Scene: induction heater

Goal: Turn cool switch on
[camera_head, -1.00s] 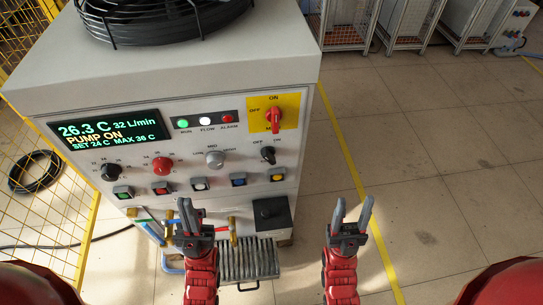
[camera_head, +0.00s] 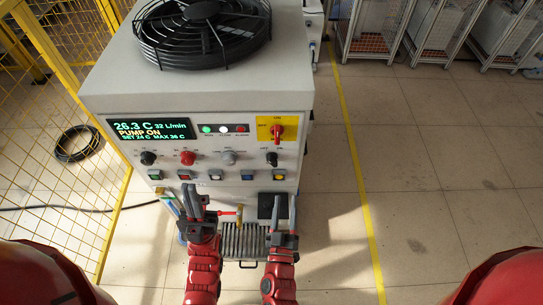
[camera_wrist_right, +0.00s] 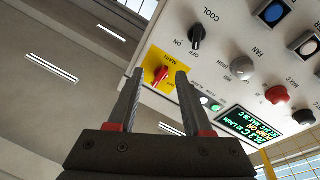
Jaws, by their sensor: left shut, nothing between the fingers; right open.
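The cool switch (camera_head: 272,158) is a small black rotary knob on the right of the cabinet's front panel. In the right wrist view the cool switch (camera_wrist_right: 197,36) stands between COOL, ON and OFF labels, one end of its handle near OFF. My right gripper (camera_head: 282,204) is open and empty, below the knob in the head view. Its fingers (camera_wrist_right: 157,80) show in the wrist view, apart from the knob and overlapping the lower edge of the yellow plate. My left gripper (camera_head: 194,196) is shut and empty, further left in front of the cabinet.
A red main switch on a yellow plate (camera_head: 265,128) sits just above the cool switch. A grey knob (camera_head: 229,158), a red knob (camera_head: 188,158) and coloured buttons are close by. Brass pipe fittings (camera_head: 239,212) stick out below. The floor to the right is clear.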

